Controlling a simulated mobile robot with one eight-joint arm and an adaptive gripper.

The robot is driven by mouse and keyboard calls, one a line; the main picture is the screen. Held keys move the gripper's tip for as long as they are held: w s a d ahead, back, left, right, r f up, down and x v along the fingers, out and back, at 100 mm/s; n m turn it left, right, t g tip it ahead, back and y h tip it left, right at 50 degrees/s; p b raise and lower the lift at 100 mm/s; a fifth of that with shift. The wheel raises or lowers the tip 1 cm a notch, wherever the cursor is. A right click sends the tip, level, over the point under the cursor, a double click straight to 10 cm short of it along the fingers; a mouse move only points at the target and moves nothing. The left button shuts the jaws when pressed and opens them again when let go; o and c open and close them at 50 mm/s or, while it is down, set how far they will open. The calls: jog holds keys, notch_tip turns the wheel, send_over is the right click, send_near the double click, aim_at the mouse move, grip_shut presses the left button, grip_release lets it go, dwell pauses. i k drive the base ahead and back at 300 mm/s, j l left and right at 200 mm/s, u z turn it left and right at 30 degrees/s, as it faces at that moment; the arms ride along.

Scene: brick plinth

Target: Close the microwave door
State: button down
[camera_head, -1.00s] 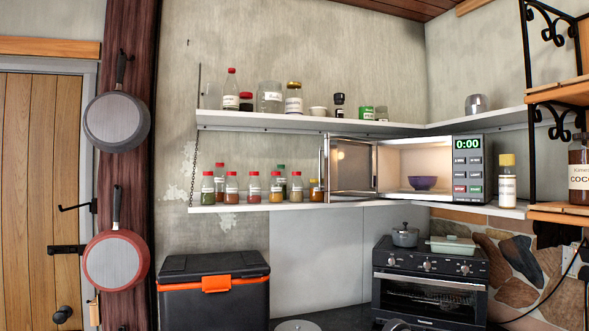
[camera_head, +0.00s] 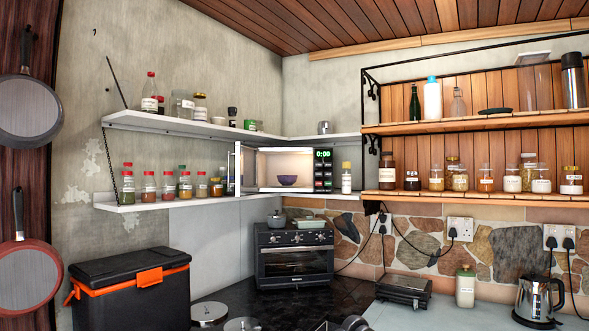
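The microwave (camera_head: 323,168) stands on the lower white corner shelf, with a green clock display and buttons on its right side. Its door (camera_head: 247,170) is swung open to the left, hinged at the left side of the cavity, with a pale upright handle at its free edge. I cannot make out my gripper in this view. Small dark shapes at the bottom edge are cut off and too unclear to name.
Spice jars (camera_head: 170,185) stand left of the open door, and a yellow-capped bottle (camera_head: 346,178) stands right of the microwave. A toaster oven (camera_head: 293,255) sits on the counter below. A black cool box (camera_head: 127,285) is at lower left. Wooden shelves (camera_head: 470,125) hold jars at right.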

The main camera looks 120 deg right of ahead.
aim_at(245, 183)
jog(key=i+l+z, duration=0.1)
jog(key=z, duration=0.4)
jog(key=i+z, duration=0.3)
jog(key=z, duration=0.15)
jog(key=i+z, duration=0.2)
jog(key=z, duration=0.3)
jog(key=i+j+z, duration=0.15)
jog(key=z, duration=0.35)
jog(key=i+j+z, duration=0.15)
jog(key=z, duration=0.3)
jog(key=i+j+z, duration=0.1)
jog(key=z, duration=0.3)
jog(key=i+j+z, duration=0.2)
jog(key=z, duration=0.25)
jog(key=i+j+z, duration=0.2)
jog(key=z, duration=0.2)
jog(key=i+j+z, duration=0.1)
jog(key=j+z, duration=0.2)
jog(key=z, duration=0.15)
jog(key=j+z, duration=0.4)
jog(key=l+u, duration=0.1)
jog(key=l, duration=2.55)
